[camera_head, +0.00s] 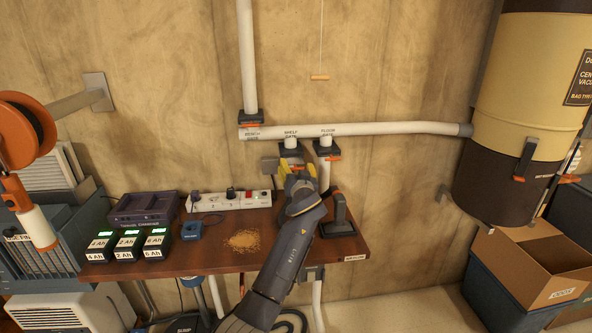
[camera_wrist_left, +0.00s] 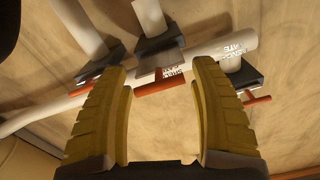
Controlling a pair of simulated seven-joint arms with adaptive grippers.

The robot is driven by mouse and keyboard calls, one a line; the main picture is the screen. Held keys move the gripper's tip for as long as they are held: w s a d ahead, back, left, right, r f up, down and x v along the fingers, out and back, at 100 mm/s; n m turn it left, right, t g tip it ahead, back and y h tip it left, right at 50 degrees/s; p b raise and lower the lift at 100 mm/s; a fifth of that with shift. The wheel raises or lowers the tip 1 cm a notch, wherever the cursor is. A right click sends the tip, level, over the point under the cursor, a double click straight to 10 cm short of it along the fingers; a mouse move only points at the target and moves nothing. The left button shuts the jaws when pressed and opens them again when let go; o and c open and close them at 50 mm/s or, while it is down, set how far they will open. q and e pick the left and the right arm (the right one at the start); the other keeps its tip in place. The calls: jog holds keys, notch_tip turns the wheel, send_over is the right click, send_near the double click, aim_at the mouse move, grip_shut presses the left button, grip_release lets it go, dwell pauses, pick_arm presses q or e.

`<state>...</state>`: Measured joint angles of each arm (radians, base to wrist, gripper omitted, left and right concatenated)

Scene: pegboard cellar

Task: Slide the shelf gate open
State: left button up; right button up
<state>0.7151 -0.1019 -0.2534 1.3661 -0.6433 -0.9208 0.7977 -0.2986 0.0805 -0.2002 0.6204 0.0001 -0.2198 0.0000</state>
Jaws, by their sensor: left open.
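The shelf gate (camera_head: 291,150) is a dark block under the wall pipe, below the label SHELF GATE. My left gripper (camera_head: 297,172) has yellow fingers and is just below and in front of it, partly covering it. In the left wrist view the fingers (camera_wrist_left: 160,68) are spread apart, with the dark gate block (camera_wrist_left: 158,54) and its orange handle (camera_wrist_left: 160,85) showing between and beyond the tips. Nothing is held. Whether a finger touches the handle I cannot tell. My right gripper is not in view.
The bench gate (camera_head: 250,117) is to the left and the floor gate (camera_head: 326,148) close on the right. A wooden shelf (camera_head: 210,255) below carries chargers, a power strip (camera_head: 230,200) and a sawdust pile (camera_head: 243,240). An orange pull handle (camera_head: 320,77) hangs above.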

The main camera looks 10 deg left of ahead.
pick_arm(q)
jog(key=v, duration=0.7)
jog(key=shift+s, duration=0.3)
